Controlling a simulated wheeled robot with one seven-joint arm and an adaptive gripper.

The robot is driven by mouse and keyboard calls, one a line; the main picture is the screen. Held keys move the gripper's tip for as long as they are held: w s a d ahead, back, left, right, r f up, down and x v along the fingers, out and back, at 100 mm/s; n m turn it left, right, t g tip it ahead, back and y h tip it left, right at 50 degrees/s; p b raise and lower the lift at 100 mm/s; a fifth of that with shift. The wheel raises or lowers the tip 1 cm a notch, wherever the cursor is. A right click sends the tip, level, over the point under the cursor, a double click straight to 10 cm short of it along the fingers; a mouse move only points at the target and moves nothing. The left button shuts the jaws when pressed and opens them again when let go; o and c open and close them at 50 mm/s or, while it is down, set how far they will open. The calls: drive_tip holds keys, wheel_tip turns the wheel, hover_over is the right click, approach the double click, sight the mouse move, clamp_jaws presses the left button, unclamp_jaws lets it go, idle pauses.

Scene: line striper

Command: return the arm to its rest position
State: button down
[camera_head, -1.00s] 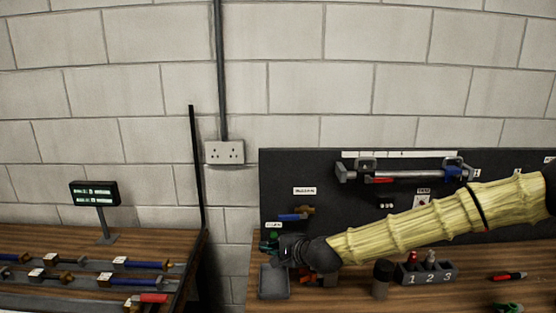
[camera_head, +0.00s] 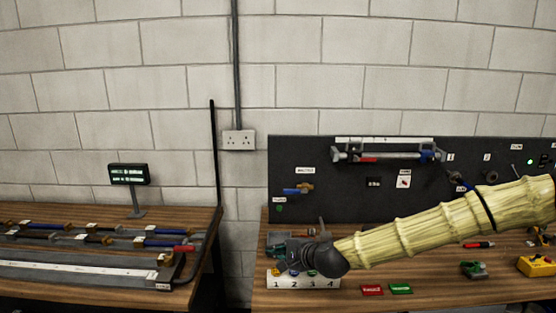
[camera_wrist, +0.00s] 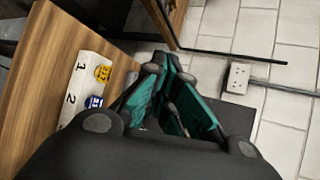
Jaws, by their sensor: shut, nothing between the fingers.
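My arm reaches in from the right in the head view, in a yellowish ribbed sleeve. My gripper (camera_head: 277,246) is at its left end, low over the left part of the right-hand workbench (camera_head: 330,303). In the wrist view, its teal fingers (camera_wrist: 176,112) are shut together with nothing between them. The gripper and wrist partly hide a white numbered block (camera_head: 300,283) on the bench. The block also shows in the wrist view (camera_wrist: 82,82), to the left of the fingers, with a yellow and a blue round piece on it.
A dark panel (camera_head: 350,195) stands behind the bench and carries a clamp-like bar device (camera_head: 385,155). Red (camera_head: 372,290) and green (camera_head: 401,288) tags lie in front of the arm. A green tool (camera_head: 474,269) and yellow box (camera_head: 537,265) stand right. A gap separates the left bench (camera_head: 60,214).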

drive_tip(key=s+d+f+n+g+h+b, duration=0.1)
drive_tip(key=s+f+n+g+b, duration=0.1)
drive_tip(key=s+f, duration=0.7)
drive_tip(key=s+d+f+n+g+h+b, duration=0.15)
drive_tip(key=s+f, duration=0.45)
drive_tip(key=f, duration=0.7)
drive_tip(key=s+d+f+n+g+h+b, duration=0.1)
drive_tip(key=s+f+n+g, duration=0.15)
drive_tip(key=s+f, duration=0.65)
drive_tip(key=s+d+f+n+g+h+b, duration=0.2)
drive_tip(key=s+d+f+n, duration=0.1)
drive_tip(key=s+d+f, duration=0.5)
drive_tip(key=s+d+f+n+g+h+b, duration=0.2)
drive_tip(key=s+d+f, duration=0.6)
drive_tip(key=s, duration=0.8)
drive_tip(key=d+n+h+b, duration=0.1)
drive_tip(key=d+n, duration=0.1)
drive_tip(key=d, duration=0.1)
drive_tip(key=shift+d+f, duration=0.2)
drive_tip(key=shift+d, duration=0.15)
